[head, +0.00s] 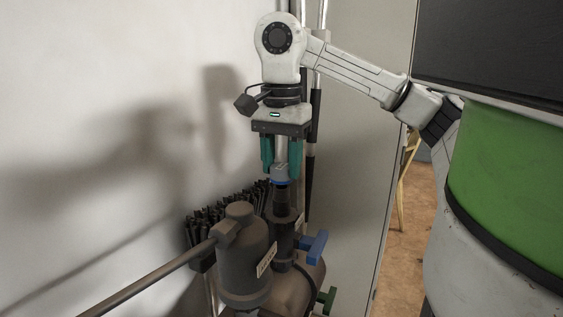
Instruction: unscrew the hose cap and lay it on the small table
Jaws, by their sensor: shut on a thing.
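My gripper (281,170) points straight down beside the wall, its teal fingers shut on the hose cap (280,172). The cap is a light grey cylinder with a blue ring at its lower edge. It sits at the top of a dark upright pipe (282,200) on the manifold (305,268). Whether the cap is still threaded on or just lifted clear, I cannot tell. I do not make out the small table in this view.
A brown filter housing (243,265) with a long pipe (150,284) stands left of the cap. Blue (315,246) and green (327,299) valve handles stick out right. A dark bristly row (225,212) lies along the wall. Yellow legs (405,170) show beyond the panel edge.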

